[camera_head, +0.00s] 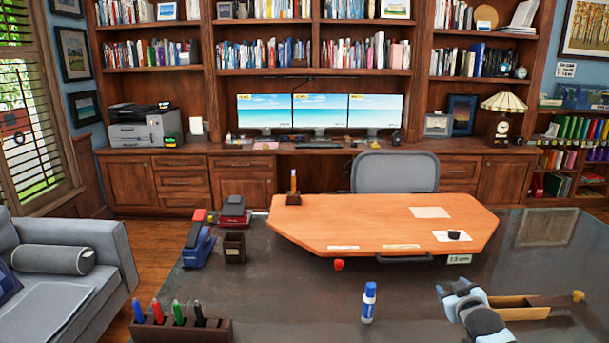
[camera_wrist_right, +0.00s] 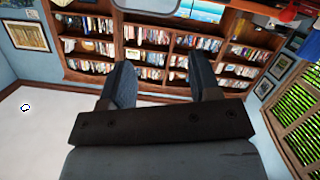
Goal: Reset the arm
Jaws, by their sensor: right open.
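My right arm (camera_head: 470,308) shows at the lower right of the head view, over the dark desk, in blue-grey and dark grey parts. Its fingertips are hard to make out there. In the right wrist view my right gripper (camera_wrist_right: 163,78) has two dark fingers spread apart with nothing between them. Behind them are the bookcase shelves (camera_wrist_right: 150,47) and the white ceiling (camera_wrist_right: 45,125), seen upside down. My left arm and gripper are in neither view.
The dark desk (camera_head: 310,290) carries an orange wooden board (camera_head: 370,215), a blue-white glue stick (camera_head: 369,302), a marker holder (camera_head: 180,329), staplers (camera_head: 198,242) and a dark cup (camera_head: 234,247). A wooden tray (camera_head: 525,312) lies beside my right arm. A grey chair (camera_head: 395,172) stands behind.

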